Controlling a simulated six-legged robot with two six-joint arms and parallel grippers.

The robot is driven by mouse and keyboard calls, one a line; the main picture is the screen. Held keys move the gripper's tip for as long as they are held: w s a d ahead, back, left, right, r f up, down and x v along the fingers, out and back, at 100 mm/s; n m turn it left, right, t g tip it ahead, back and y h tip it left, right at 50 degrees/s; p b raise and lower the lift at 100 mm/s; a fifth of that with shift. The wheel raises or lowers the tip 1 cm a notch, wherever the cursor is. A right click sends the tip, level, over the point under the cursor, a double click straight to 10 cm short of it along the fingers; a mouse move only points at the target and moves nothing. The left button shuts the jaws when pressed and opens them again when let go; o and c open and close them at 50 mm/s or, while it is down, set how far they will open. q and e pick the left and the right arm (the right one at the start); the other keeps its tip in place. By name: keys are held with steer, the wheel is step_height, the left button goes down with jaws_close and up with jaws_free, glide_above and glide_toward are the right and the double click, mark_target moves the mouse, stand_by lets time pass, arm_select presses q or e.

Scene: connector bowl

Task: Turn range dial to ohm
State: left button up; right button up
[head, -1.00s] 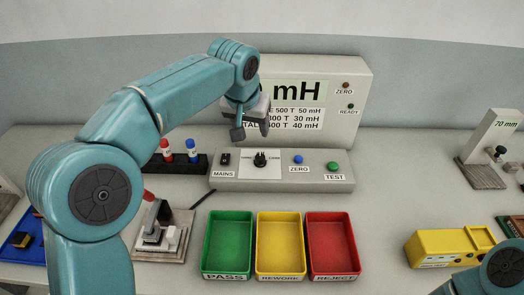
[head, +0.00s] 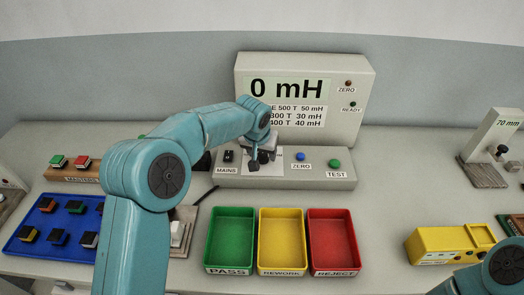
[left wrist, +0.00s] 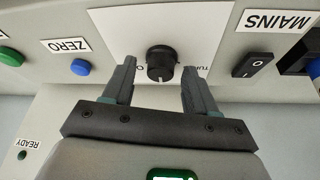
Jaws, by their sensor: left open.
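The range dial (left wrist: 161,62) is a black knob on a white plate (left wrist: 205,25), seen in the left wrist view. A small white mark shows on the knob, on the side toward my gripper. My left gripper (left wrist: 157,75) is open, with one dark finger on each side of the knob and a gap to it. I cannot tell how deep the fingertips reach beside it. The plate's lettering is mostly hidden by the fingers.
The panel also has a MAINS switch (head: 228,156), a blue ZERO button (head: 300,156) and a green TEST button (head: 335,163). The display behind reads 0 mH (head: 286,89). Green (head: 230,268), yellow (head: 281,269) and red (head: 333,269) bins stand in front.

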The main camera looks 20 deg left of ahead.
arm_select(q)
steer(key=shift+w, duration=0.1)
steer(key=c, duration=1)
steer(key=shift+c, duration=0.2)
steer(key=shift+a+r+m+h+p, duration=0.15)
steer(key=shift+m+h+p, duration=0.25)
steer(key=shift+m+p, duration=0.6)
steer(key=m+h+p, duration=0.1)
steer(key=m, duration=0.2)
steer(key=shift+w, duration=0.1)
steer(key=m+g+h+p, duration=0.1)
steer(key=m, duration=0.2)
steer(key=shift+a, duration=0.15)
steer(key=shift+w+m+g+h+p, duration=0.1)
steer(key=shift+m+g+h+p, duration=0.5)
steer(key=shift+m, duration=1.3)
